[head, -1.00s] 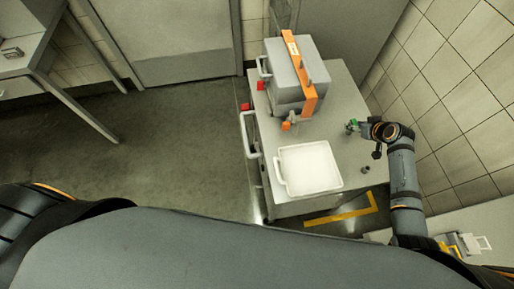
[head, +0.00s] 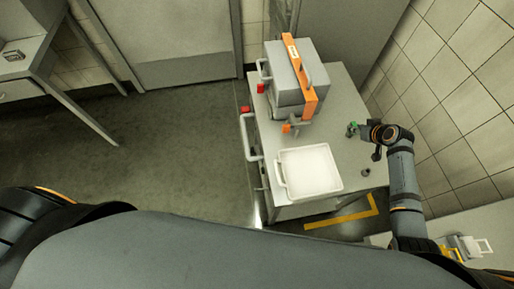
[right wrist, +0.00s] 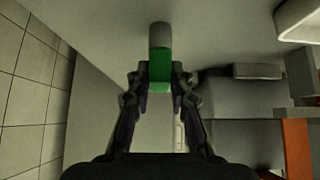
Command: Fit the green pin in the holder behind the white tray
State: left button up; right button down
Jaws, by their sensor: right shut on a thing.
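The green pin (head: 352,128) is in my right gripper (head: 359,128), over the right part of the grey table top. In the right wrist view the pin (right wrist: 160,66) has a green body and a pale grey end, and sits between the two fingers of the right gripper (right wrist: 160,82). The white tray (head: 309,170) lies at the table's front, to the left of and nearer than the gripper. A small dark round piece (head: 365,172) stands right of the tray; I cannot tell if it is the holder. My left gripper is out of view.
A grey box-like machine (head: 290,85) with an orange band (head: 299,70) stands at the back left of the table (head: 345,105). A tiled wall (head: 455,100) rises close on the right. The table between machine and gripper looks clear.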

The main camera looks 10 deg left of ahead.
jog(key=shift+r, duration=0.2)
jog(key=shift+r+p, duration=2.6)
notch_tip(320, 180, up, 3)
jog(key=p, duration=0.3)
